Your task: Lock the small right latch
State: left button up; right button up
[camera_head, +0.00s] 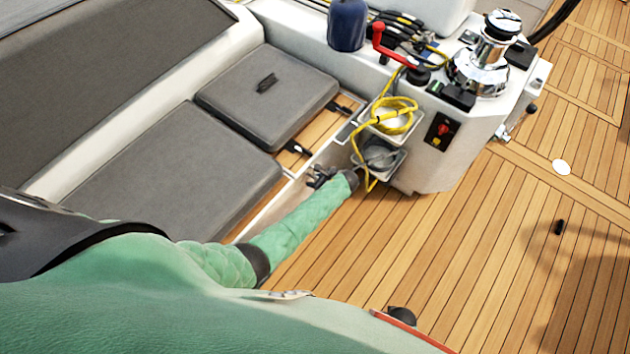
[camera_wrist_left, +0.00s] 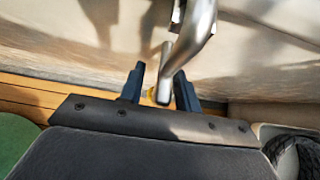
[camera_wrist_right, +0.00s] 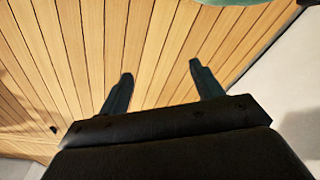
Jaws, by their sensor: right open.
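My left gripper (camera_head: 318,177) reaches low against the front of the cockpit bench, beside the pedestal. In the left wrist view its two dark fingers (camera_wrist_left: 160,88) are spread, with the end of a bent silver metal lever (camera_wrist_left: 184,48) between them. A gap shows beside the lever; whether a finger touches it I cannot tell. I cannot tell whether the lever belongs to a latch. My right gripper (camera_wrist_right: 158,85) is open and empty above the deck.
The white pedestal (camera_head: 432,178) carries a winch (camera_head: 480,72), a red handle (camera_head: 379,36) and bins with a yellow rope (camera_head: 393,125). It stands close to my left gripper. Bench cushions (camera_head: 267,100) lie left. The teak deck (camera_head: 430,255) is mostly clear.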

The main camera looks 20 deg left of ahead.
pick_arm(q)
jog(key=b+v, duration=0.1)
jog(key=v, duration=0.6)
jog(key=shift+d+r, duration=0.25)
jog(key=shift+d, duration=0.05)
pick_arm(e)
jog(key=r, duration=0.2)
jog(key=shift+w+a+r, duration=0.2)
jog(key=shift+a+r, duration=0.15)
jog(key=shift+r, duration=0.05)
pick_arm(q)
jog(key=shift+s, duration=0.1)
pick_arm(e)
jog(key=shift+f, duration=0.1)
